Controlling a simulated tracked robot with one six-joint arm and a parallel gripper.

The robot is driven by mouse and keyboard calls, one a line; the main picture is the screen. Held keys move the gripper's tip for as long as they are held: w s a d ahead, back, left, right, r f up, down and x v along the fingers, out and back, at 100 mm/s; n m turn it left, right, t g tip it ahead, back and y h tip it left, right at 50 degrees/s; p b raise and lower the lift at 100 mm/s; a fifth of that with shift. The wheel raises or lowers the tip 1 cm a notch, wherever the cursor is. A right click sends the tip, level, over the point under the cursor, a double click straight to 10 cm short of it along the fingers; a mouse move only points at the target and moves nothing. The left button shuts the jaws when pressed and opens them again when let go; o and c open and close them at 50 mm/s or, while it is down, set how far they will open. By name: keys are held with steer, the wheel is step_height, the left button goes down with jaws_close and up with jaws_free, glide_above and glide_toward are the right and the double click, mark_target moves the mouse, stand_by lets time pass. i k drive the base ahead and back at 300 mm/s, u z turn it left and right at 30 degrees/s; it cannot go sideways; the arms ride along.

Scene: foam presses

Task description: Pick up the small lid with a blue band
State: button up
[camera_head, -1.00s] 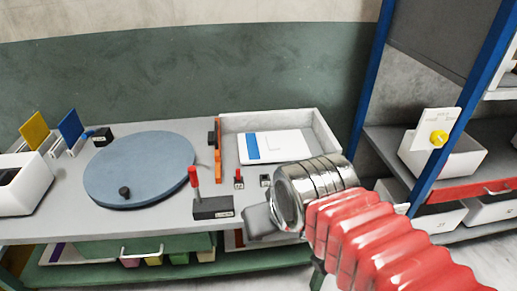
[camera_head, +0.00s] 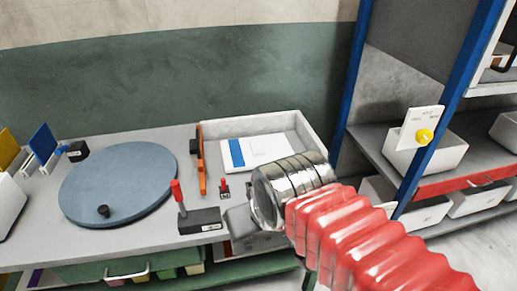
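A flat white rectangular piece with a blue band along its left end (camera_head: 255,151) lies in an open white tray (camera_head: 316,118) at the back right of the grey table. It is the only blue-banded piece I see, and it lies flat. My gripper (camera_head: 243,219) shows as a grey block at the end of my silver and red arm, low in front of the tray and apart from the piece. Its fingertips are not clearly seen, and my wrist hides part of it. I see nothing held.
A round blue-grey disc (camera_head: 125,180) covers the table's left. A red-handled lever block (camera_head: 200,219) stands just left of my gripper, and an orange bar (camera_head: 201,165) beside the tray. A blue-posted shelf (camera_head: 460,100) with white bins is at right.

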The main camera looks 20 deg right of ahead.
mark_target(241, 154)
steer(key=i, duration=0.85)
steer(key=u, duration=0.05)
